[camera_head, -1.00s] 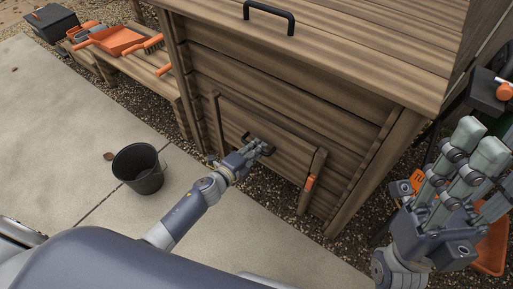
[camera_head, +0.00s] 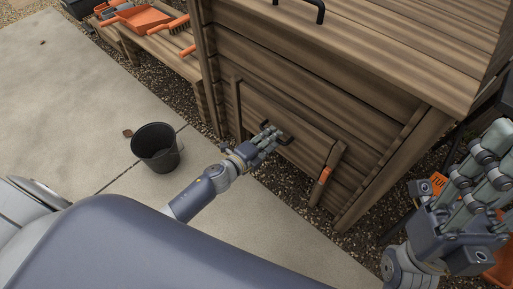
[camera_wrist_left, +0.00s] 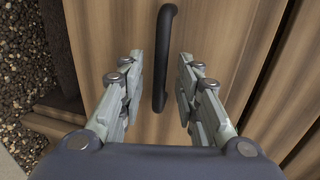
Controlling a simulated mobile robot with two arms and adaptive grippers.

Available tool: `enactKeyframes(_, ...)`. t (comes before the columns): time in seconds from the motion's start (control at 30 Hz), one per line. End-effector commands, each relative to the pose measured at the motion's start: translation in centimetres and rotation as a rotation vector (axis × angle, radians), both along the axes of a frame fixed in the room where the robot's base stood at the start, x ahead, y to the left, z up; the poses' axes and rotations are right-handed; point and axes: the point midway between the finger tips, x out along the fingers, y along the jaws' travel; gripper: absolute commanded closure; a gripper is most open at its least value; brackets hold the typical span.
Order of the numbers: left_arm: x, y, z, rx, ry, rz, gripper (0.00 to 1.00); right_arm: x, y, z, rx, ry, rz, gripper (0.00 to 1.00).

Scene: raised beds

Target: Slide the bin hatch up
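The bin hatch (camera_head: 306,142) is a wooden panel low on the front of the wooden bin, between two upright rails. It sits down in the front wall. Its black bar handle (camera_head: 285,139) is partly hidden by my left fingers in the head view. My left gripper (camera_head: 272,138) is at the handle. In the left wrist view, the handle (camera_wrist_left: 164,50) stands between and ahead of the open fingers (camera_wrist_left: 158,88), with gaps on both sides. My right gripper (camera_head: 485,165) is raised at the right edge, fingers extended, empty and partly cut off.
The bin's lid (camera_head: 385,45) overhangs above the hatch and has its own black handle (camera_head: 312,8). A dark bucket (camera_head: 157,148) stands on the paving at left. A bench (camera_head: 165,55) with orange tools is behind it. Gravel (camera_head: 285,185) borders the bin.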

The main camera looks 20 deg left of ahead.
Motion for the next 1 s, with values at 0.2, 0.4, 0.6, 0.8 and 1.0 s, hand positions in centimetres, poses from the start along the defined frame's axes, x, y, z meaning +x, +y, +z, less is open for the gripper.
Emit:
enactKeyframes(0.2,-3.9,1.4,0.7,0.002,0.003,-0.001,0.69,0.0,0.0,0.0,0.0,0.001,0.001,0.6)
enactKeyframes(0.4,-7.0,2.6,1.5,0.002,0.002,0.0,0.69,0.0,0.0,0.0,0.0,0.002,0.001,0.6)
enactKeyframes(0.6,-8.9,3.3,1.9,0.002,0.002,0.0,0.69,0.0,0.0,0.0,0.0,0.002,0.001,0.6)
enactKeyframes(0.8,-9.5,3.5,2.1,0.002,0.0,0.0,0.69,0.0,0.0,0.0,0.0,0.002,0.001,0.6)
enactKeyframes(1.0,-9.5,3.5,2.1,0.002,0.0,0.0,0.69,0.0,0.0,0.0,-0.001,0.002,0.001,0.6)
